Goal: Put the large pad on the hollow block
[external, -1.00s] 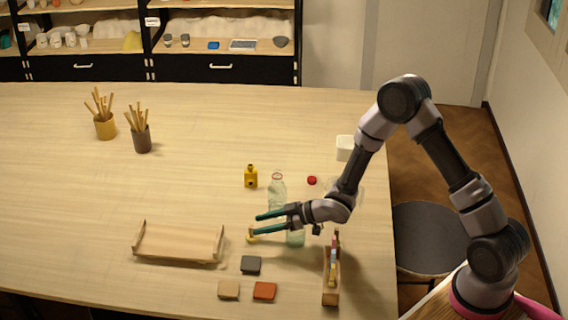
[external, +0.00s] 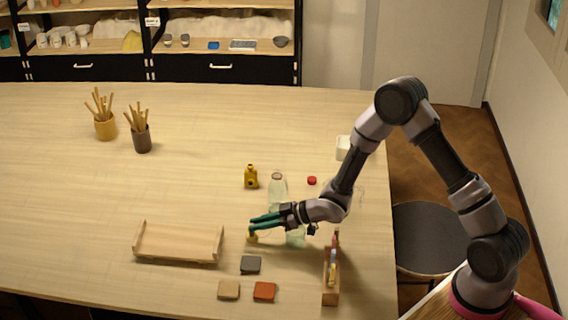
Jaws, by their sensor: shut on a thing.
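My gripper (external: 253,222) has its two teal fingers close together, low over the table, between the wooden tray and the clear bottle. A small yellow piece (external: 252,237) shows at the fingertips, and the fingers are shut on it; it is partly hidden. It looks like an upright stub on a flat foot, at or very near the table top. Three small squarish blocks or pads lie nearer the front: a dark grey one (external: 250,265), a tan one (external: 229,290) and an orange one (external: 264,291). I cannot tell which things are the large pad and the hollow block.
A wooden tray (external: 178,257) lies to the left. A narrow wooden rack (external: 330,297) holds colourful items at right. A clear bottle (external: 278,182), a yellow bottle (external: 251,177), a red cap (external: 312,180) and a white container (external: 343,149) stand behind. The table's left middle is clear.

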